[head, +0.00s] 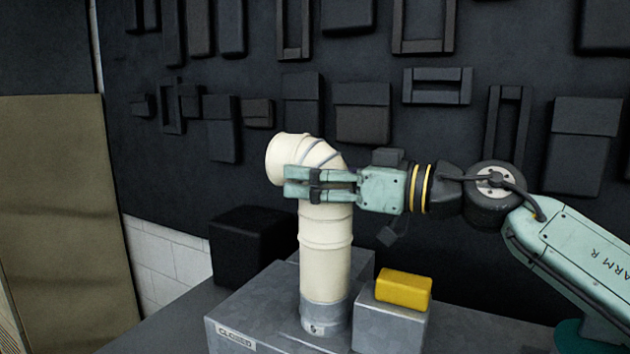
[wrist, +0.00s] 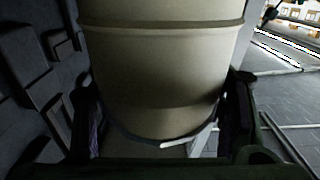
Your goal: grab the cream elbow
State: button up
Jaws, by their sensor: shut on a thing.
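The cream elbow (head: 292,157) is a ribbed duct piece in the head view, with its open end facing left at the top. It bends down into an upright cream pipe section (head: 325,265), which stands in a grey metal collar on a metal box. My gripper (head: 300,182) reaches in from the right at the bend, and its fingers are shut on the elbow. In the wrist view a cream ribbed duct surface (wrist: 165,65) fills the middle, between the two dark fingers. The fingers hide part of the bend in the head view.
A yellow block (head: 404,290) lies on a small metal box (head: 390,322) just right of the pipe. The larger metal box (head: 262,315) carries a label reading "CLOSED". A black box (head: 250,245) stands behind at left. Dark panels cover the wall behind.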

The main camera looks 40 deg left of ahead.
jog(key=c, duration=0.4)
jog(key=shift+r, duration=14)
